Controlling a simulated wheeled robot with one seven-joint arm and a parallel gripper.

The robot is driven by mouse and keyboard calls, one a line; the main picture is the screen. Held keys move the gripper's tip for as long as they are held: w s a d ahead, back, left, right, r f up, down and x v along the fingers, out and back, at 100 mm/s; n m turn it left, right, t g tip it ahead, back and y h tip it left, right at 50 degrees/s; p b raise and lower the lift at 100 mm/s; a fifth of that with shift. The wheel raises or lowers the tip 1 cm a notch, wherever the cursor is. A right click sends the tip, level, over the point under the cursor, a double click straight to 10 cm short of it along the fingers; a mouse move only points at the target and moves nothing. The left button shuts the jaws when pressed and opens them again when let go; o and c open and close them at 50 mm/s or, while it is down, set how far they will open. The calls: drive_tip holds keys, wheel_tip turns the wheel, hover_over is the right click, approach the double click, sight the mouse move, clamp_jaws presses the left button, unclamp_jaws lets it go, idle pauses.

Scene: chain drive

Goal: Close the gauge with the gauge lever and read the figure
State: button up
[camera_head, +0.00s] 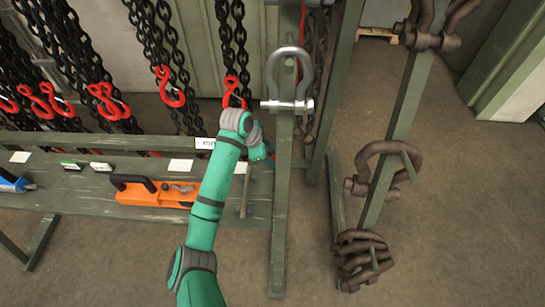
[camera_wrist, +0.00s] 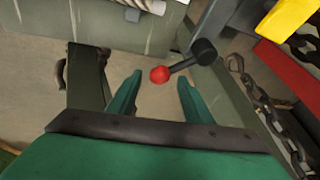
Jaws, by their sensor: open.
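The gauge lever (camera_wrist: 182,65) is a dark arm with a red ball knob at one end and a dark round hub at the other, seen in the wrist view. My gripper (camera_wrist: 158,82) is open, with the red knob showing between its two green fingertips; I cannot tell whether either finger touches it. In the head view my gripper (camera_head: 262,150) is at the bench's right end, mostly behind my arm. A white "mm" display (camera_head: 205,143) shows beside my arm there, its figure not readable. The rest of the gauge is hidden in that view.
An orange tool with a black handle (camera_head: 155,192) lies on the green bench (camera_head: 75,200). Black chains (camera_head: 58,40) with red hooks hang behind. A silver shackle (camera_head: 288,80) and rusty shackles (camera_head: 385,165) are on posts to the right.

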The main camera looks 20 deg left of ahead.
drive_tip(key=shift+x, duration=1.3)
drive_tip(key=shift+c, duration=0.4)
clamp_jaws()
